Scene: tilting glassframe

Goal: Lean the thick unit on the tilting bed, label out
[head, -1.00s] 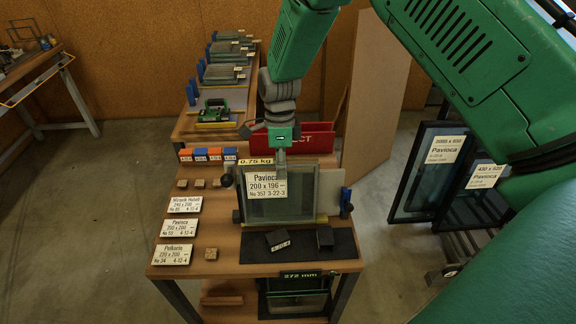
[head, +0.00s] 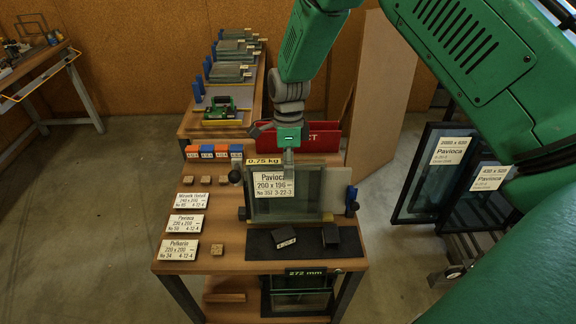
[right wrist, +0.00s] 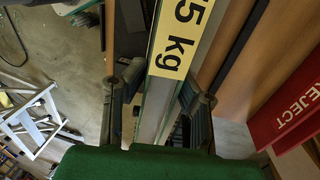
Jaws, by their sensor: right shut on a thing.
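The glass unit (head: 305,200) stands upright at the far side of the black mat (head: 264,248). Its white label (head: 273,187), reading Pavioca 200 x 196, faces me. My right gripper (head: 289,155) is shut on its top edge from above. In the right wrist view the fingers (right wrist: 160,105) lie on both sides of the unit's edge, beside a yellow weight tag (right wrist: 180,35). A pale plate (head: 336,188), perhaps part of the tilting bed, shows behind it on the right. Contact at the unit's bottom edge is unclear. My left gripper is out of view.
A red REJECT bin (head: 325,134) stands behind the unit. Three label cards (head: 187,224) and small wooden blocks lie on the left of the bench. Two dark framed panes (head: 435,165) lean at the right. A small dark block (head: 331,235) rests on the mat.

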